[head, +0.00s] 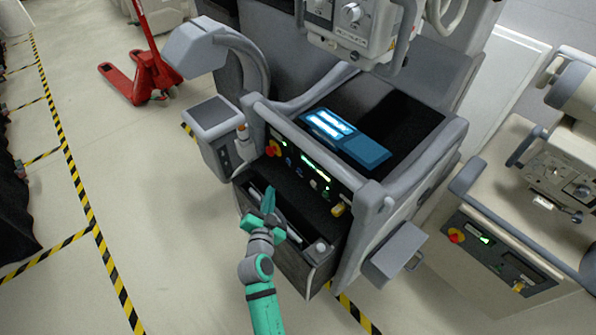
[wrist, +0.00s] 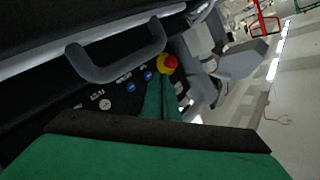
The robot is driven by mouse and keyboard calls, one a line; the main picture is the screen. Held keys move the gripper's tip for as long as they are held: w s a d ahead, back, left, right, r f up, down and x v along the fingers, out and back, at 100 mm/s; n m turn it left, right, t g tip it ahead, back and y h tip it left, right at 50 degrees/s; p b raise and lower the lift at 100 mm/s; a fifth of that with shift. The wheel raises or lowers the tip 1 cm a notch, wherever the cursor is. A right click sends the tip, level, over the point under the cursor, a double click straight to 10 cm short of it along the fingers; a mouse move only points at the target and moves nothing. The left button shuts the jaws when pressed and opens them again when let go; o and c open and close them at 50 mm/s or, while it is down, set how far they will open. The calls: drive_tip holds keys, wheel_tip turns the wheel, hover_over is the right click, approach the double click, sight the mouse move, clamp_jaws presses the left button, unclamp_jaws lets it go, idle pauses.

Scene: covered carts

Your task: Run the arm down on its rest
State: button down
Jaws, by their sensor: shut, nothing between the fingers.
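A grey mobile cart machine (head: 375,205) stands in the middle of the head view. Its upper unit (head: 350,30) with a dial hangs above the dark top at the upper edge. Which part is the arm's rest I cannot tell. The front panel (head: 312,168) has green-lit displays and a red-and-yellow knob (head: 272,149). The knob also shows in the wrist view (wrist: 167,63), just beyond my fingertips, beside blue buttons (wrist: 131,87). My gripper (head: 268,203) is shut and empty, over the dark front bin (head: 290,255) below the panel. The fingers also show in the wrist view (wrist: 160,98).
A blue lit screen (head: 345,138) lies on the cart's top. A grey handle (wrist: 115,65) crosses the wrist view. A similar beige cart (head: 500,245) stands at right. A red pallet jack (head: 145,70) stands at the back left. Open floor lies to the left.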

sight(299, 171)
drive_tip(key=shift+w+d, duration=0.9)
drive_tip(key=shift+d, duration=0.25)
drive_tip(key=shift+w+d, duration=0.9)
drive_tip(key=shift+d, duration=0.3)
drive_tip(key=shift+w+d, duration=0.9)
drive_tip(key=shift+d, duration=0.25)
drive_tip(key=shift+a, duration=0.1)
drive_tip(key=shift+s, duration=0.1)
drive_tip(key=shift+w+d, duration=0.35)
drive_tip(key=shift+d, duration=0.05)
